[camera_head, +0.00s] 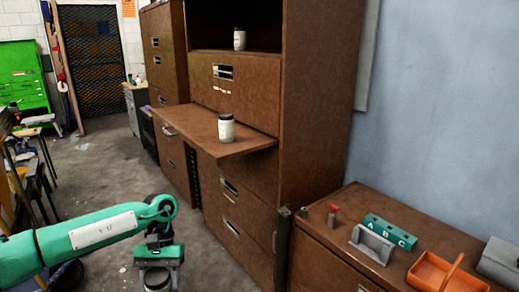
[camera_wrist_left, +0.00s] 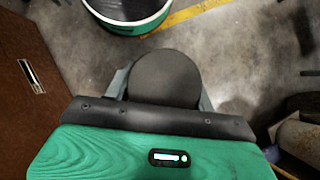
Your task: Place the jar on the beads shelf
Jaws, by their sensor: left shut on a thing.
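My left gripper (camera_head: 158,262) is low in front of the brown cabinet, at the bottom of the head view. It is shut on a jar whose round dark lid (camera_wrist_left: 166,78) shows between the fingers in the left wrist view. The jar's body is mostly hidden. A white jar with a dark lid (camera_head: 226,130) stands upright on the pull-out shelf (camera_head: 190,126). A similar jar (camera_head: 239,40) stands in the open upper compartment (camera_head: 208,30). I cannot read which shelf is the beads shelf. My right gripper is not in view.
A lower brown cabinet (camera_head: 330,235) at right carries a teal ABC block (camera_head: 390,232), a grey holder (camera_head: 372,244) and an orange tray (camera_head: 445,275). The pull-out shelf juts into the aisle. The floor (camera_head: 110,170) left of the cabinet is largely clear.

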